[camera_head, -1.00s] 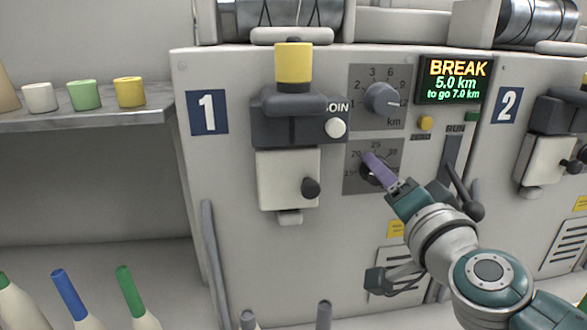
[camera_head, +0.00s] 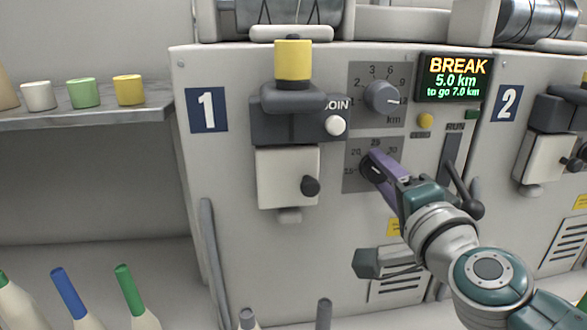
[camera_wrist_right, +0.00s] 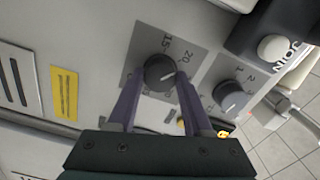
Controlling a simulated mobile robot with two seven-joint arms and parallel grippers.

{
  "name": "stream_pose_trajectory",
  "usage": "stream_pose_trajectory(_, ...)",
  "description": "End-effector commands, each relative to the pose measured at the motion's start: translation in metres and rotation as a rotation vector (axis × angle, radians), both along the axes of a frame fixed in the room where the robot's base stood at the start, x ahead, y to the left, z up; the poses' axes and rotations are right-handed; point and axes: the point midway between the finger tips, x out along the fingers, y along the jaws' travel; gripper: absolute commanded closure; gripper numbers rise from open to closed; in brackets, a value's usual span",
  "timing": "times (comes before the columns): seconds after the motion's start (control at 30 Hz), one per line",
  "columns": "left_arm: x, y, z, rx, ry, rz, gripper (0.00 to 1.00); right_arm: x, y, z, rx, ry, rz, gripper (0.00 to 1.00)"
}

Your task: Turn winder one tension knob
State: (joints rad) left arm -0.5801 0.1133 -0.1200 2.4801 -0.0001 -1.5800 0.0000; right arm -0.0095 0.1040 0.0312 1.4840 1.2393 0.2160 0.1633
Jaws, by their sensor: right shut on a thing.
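The winder one tension knob (camera_head: 371,170) is a dark round knob on a grey scale plate, below the km dial (camera_head: 381,96). The right wrist view shows the tension knob (camera_wrist_right: 159,70) between my finger tips, with scale numbers around it. My right gripper (camera_head: 376,168) reaches in from the lower right and is shut on this knob, with one purple finger on each side (camera_wrist_right: 160,82). The fingers partly hide the knob and scale in the head view. My left gripper is not in view.
The lit display (camera_head: 454,79) reads BREAK, 5.0 km, to go 7.0 km. A dark lever (camera_head: 462,190) stands close beside my right wrist. The white JOIN button (camera_head: 335,125) and yellow bobbin (camera_head: 293,62) are left of the dials. Several coloured bobbins line the shelf (camera_head: 90,118).

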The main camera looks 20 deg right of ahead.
Motion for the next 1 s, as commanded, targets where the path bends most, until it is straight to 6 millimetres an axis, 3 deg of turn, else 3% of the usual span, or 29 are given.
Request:
stream_pose_trajectory(0.17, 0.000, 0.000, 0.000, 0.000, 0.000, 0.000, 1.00, 0.000, 0.000, 0.000, -0.001, 0.000, 0.000, 1.00)
stream_pose_trajectory(0.2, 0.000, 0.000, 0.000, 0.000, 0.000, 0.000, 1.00, 0.000, 0.000, 0.000, -0.001, 0.000, 0.000, 0.49)
stream_pose_trajectory(0.47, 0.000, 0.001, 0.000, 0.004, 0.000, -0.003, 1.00, 0.000, 0.000, 0.000, -0.002, 0.000, 0.000, 0.20)
stream_pose_trajectory(0.77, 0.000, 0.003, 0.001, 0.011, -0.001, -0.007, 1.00, -0.003, 0.001, 0.000, -0.002, 0.000, 0.000, 0.20)
stream_pose_trajectory(1.0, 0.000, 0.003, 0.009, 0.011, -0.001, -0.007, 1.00, -0.039, 0.010, 0.000, -0.004, 0.005, 0.001, 0.20)
